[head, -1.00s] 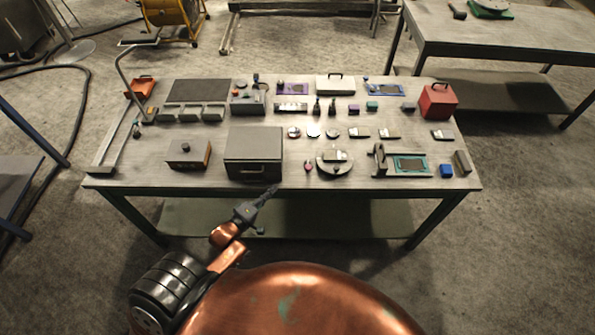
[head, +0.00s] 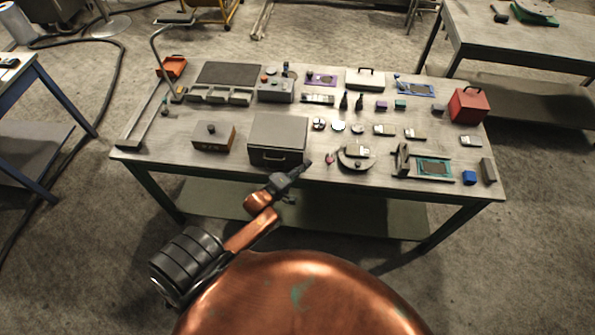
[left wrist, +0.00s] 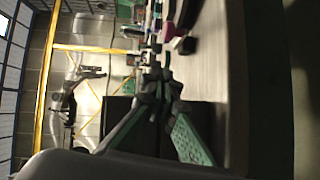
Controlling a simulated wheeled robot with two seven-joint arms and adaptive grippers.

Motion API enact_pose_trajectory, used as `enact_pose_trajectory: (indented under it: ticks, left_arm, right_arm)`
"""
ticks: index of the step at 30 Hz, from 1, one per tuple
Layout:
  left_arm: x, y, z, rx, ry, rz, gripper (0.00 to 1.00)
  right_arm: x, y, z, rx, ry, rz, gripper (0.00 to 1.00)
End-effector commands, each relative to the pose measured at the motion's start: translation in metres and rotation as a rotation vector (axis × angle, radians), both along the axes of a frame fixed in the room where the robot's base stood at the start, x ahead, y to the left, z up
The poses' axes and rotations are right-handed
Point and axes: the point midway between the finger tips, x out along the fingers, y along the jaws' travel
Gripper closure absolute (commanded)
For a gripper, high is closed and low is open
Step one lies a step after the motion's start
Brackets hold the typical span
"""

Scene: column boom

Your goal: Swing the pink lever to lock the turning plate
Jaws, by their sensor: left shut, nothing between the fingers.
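The small pink lever (head: 330,158) is at the front of the table, just left of the round grey turning plate (head: 356,158), which carries a pale block. The lever also shows as a pink patch near the top of the left wrist view (left wrist: 168,31). My left gripper (head: 306,164) is shut and empty, at the table's front edge by the right side of the grey box. Its tip points toward the lever, a short gap to its left. Its fingers also show in the left wrist view (left wrist: 158,78). My right gripper is in neither view.
The grey box with a handle (head: 279,133) stands close to the left of my left gripper. Right of the plate are a dark upright bracket and a teal-framed panel (head: 434,168). Small discs (head: 338,127) lie behind the plate. The table's front edge (head: 330,181) runs below.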

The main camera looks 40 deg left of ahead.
Motion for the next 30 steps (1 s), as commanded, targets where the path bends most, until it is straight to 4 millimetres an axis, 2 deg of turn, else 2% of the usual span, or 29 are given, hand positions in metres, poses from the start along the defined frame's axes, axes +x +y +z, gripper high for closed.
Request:
enact_pose_trajectory:
  ticks: [3,7,12,23,30]
  left_arm:
    - [0.025,-0.003,-0.002,0.001,-0.001,-0.001,1.0]
    - [0.036,-0.019,-0.005,-0.002,-0.001,-0.001,1.0]
    - [0.046,-0.029,-0.009,-0.001,-0.001,0.0,1.0]
    - [0.048,-0.032,-0.01,0.001,0.0,0.0,1.0]
    - [0.043,-0.027,-0.009,-0.001,0.0,0.011,1.0]
  right_arm:
    - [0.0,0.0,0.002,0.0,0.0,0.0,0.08]
    - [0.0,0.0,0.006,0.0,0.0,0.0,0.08]
    - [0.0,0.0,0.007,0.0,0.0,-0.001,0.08]
    - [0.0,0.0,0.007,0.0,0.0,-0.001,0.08]
    - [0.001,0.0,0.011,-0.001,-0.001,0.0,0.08]
